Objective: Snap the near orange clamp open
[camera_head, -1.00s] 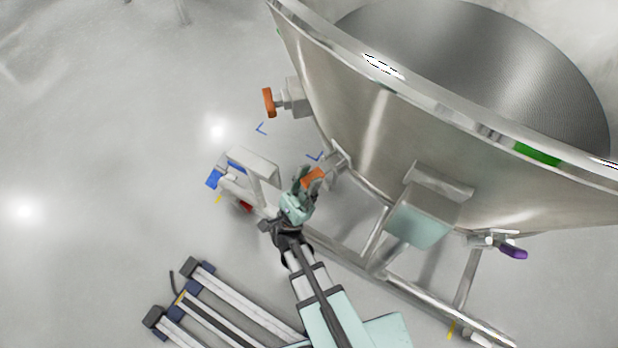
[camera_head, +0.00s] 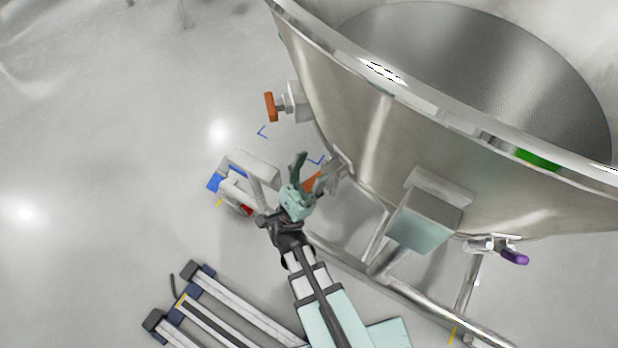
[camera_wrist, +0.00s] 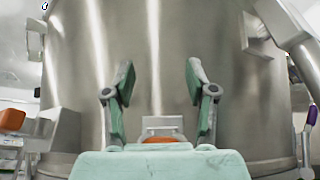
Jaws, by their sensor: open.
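The near orange clamp (camera_head: 312,181) is at the lower wall of the large steel bowl (camera_head: 360,130), partly hidden behind my gripper's fingers. In the wrist view a strip of its orange handle (camera_wrist: 160,140) shows low in the middle, under a grey bracket; the gripper's body hides the rest. My gripper (camera_head: 314,170) is open, its fingers spread wide and pointing at the bowl wall; it also shows in the wrist view (camera_wrist: 158,88). The handle lies between the fingers in the picture; I cannot tell whether they touch it.
Another orange clamp (camera_head: 270,106) sticks out from the bowl farther up and left. A purple-handled clamp (camera_head: 514,256) is at the right. A grey-green box (camera_head: 425,218) and steel frame tubes (camera_head: 440,302) are right of my arm. The floor (camera_head: 100,150) at left is open.

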